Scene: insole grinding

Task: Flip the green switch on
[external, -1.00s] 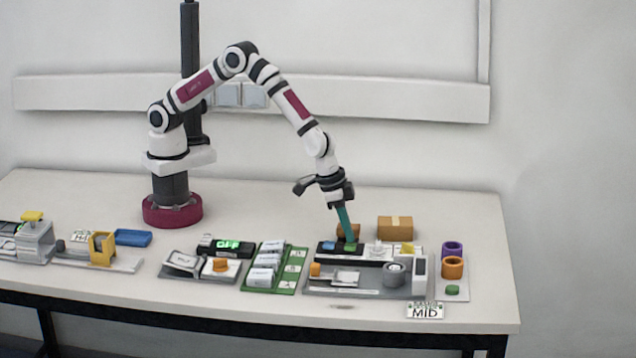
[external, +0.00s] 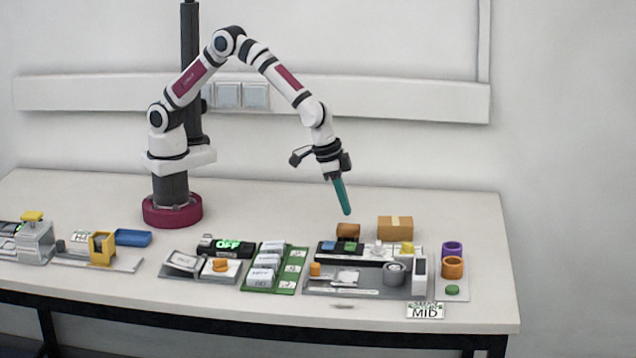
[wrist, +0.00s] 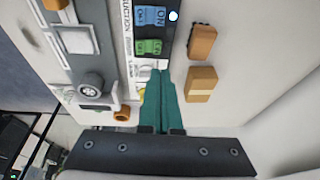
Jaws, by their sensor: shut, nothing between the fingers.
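The green switch (external: 350,247) sits beside a blue switch (external: 328,246) on a black panel at the back of the right-hand grey station. In the wrist view the green switch (wrist: 149,47) lies below the blue switch (wrist: 150,16). Both carry small lettering; the green one's is too small to read surely, so I cannot tell its position. My gripper (external: 347,212) has long teal fingers, shut and empty, raised above the panel and apart from it. In the wrist view the fingertips (wrist: 160,72) appear just below the green switch.
A brown block (external: 348,230) and a tan box (external: 395,228) stand behind the panel. A yellow-topped piece (external: 407,249) is to the right. A black box showing a green OFF display (external: 229,246) stands further left. The table behind the stations is mostly clear.

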